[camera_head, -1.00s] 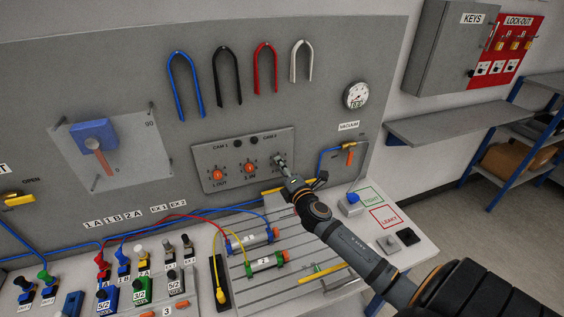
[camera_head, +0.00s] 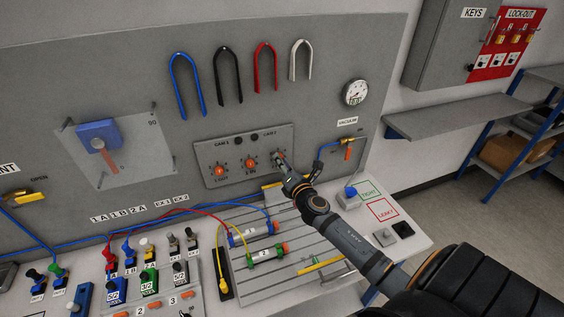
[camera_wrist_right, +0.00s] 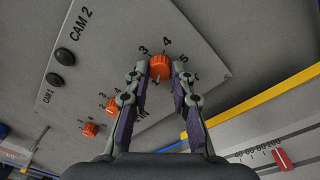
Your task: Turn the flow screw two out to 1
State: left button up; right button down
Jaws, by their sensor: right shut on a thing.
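A grey panel (camera_head: 232,182) on the board carries a row of orange flow screws. Two show plainly in the head view, the left one (camera_head: 221,170) marked OUT and the middle one (camera_head: 250,163) marked IN. My right gripper (camera_head: 280,158) is at the right end of the row and hides the screw there. In the right wrist view its fingers (camera_wrist_right: 160,76) are shut on this orange flow screw (camera_wrist_right: 160,67), with 3, 4 and 5 on the dial around it. The screw's name label is hidden by the gripper. My left gripper is not in view.
Below lie a slotted plate (camera_head: 300,262) with cylinders, hoses and a valve block (camera_head: 150,300).

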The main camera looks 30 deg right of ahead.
jog(key=c, duration=1.1)
grip_release()
jog(key=shift+c, duration=0.2)
jog(key=s+a, duration=0.2)
jog(key=s, duration=0.9)
jog(key=shift+s, duration=0.4)
